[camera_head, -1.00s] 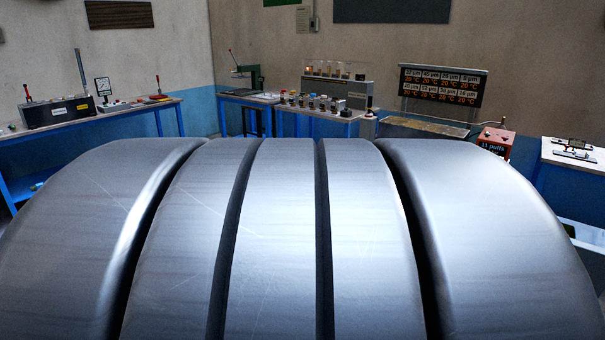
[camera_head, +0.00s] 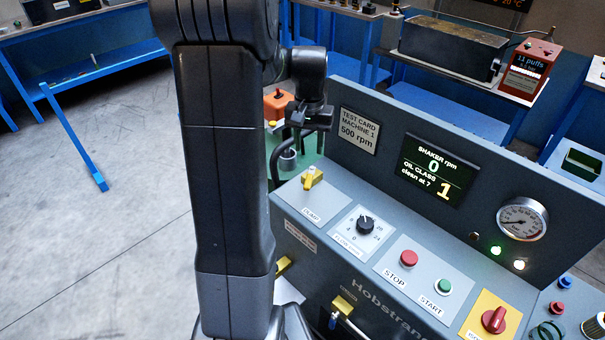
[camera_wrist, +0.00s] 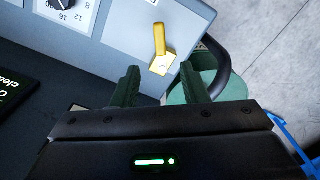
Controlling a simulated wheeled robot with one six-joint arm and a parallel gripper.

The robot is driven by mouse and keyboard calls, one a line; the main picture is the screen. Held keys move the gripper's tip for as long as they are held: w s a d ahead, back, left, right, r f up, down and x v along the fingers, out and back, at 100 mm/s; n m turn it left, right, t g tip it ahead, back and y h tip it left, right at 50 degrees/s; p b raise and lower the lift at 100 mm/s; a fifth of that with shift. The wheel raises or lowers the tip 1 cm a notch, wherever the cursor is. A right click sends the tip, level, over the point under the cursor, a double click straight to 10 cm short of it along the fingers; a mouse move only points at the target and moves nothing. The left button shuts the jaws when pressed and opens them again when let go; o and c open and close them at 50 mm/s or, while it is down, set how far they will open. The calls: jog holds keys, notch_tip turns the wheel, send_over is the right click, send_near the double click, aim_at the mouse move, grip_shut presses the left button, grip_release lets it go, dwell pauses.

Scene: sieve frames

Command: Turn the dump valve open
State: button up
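The dump valve is a small yellow lever (camera_head: 313,177) on a sloping light-grey panel marked DUMP, at the panel's left end. In the wrist view the yellow lever (camera_wrist: 160,42) stands just beyond the fingertips, on a yellow base. My gripper (camera_wrist: 160,85) has its two dark fingers spread apart with nothing between them. In the head view my gripper (camera_head: 309,118) hangs above and behind the lever, and its fingertips are hard to make out. The lever is apart from the fingers.
Right of the lever are a black knob (camera_head: 365,224), a red STOP button (camera_head: 409,258) and a green START button (camera_head: 444,286). The upright panel with a display (camera_head: 437,170) and gauge (camera_head: 522,219) rises behind. A dark hose (camera_wrist: 222,62) passes beside the lever. Open floor lies left.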

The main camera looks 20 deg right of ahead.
aim_at(308, 181)
notch_tip(308, 181, down, 12)
jog(key=shift+p, duration=0.55)
grip_shut()
